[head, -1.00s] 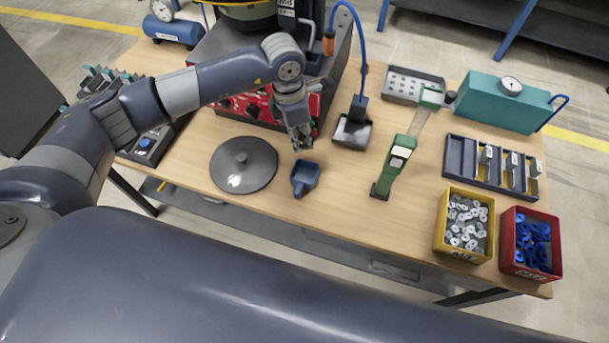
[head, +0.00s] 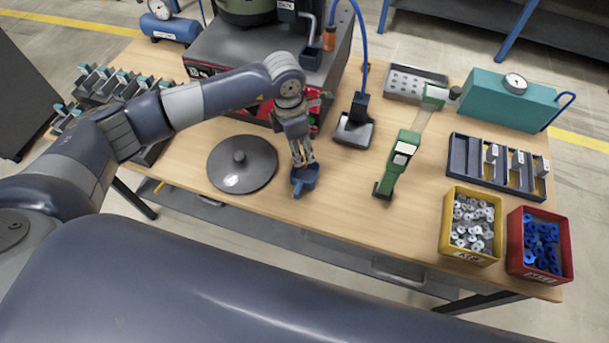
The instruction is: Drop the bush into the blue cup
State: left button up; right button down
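The blue cup (head: 304,182) stands on the wooden table, just right of a dark round lid. My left gripper (head: 304,163) points down with its fingertips right at the cup's back rim, over its opening. Whether the fingers are open or shut is too small to tell. I cannot make out a bush in the fingers or in the cup, whose inside is mostly hidden. My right gripper is not in view.
The round lid (head: 242,164) lies left of the cup. A green handheld tool (head: 397,166) and a black stand (head: 354,130) are to the right. A yellow bin (head: 472,225) and a red bin (head: 539,245) hold small parts. Bare table lies between cup and tool.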

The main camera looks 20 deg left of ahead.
pick_arm(q)
notch_tip(320, 180, up, 12)
jog(key=a, duration=0.1)
jog(key=shift+s+a, duration=0.15)
jog(key=shift+s, duration=0.25)
dwell(0.3)
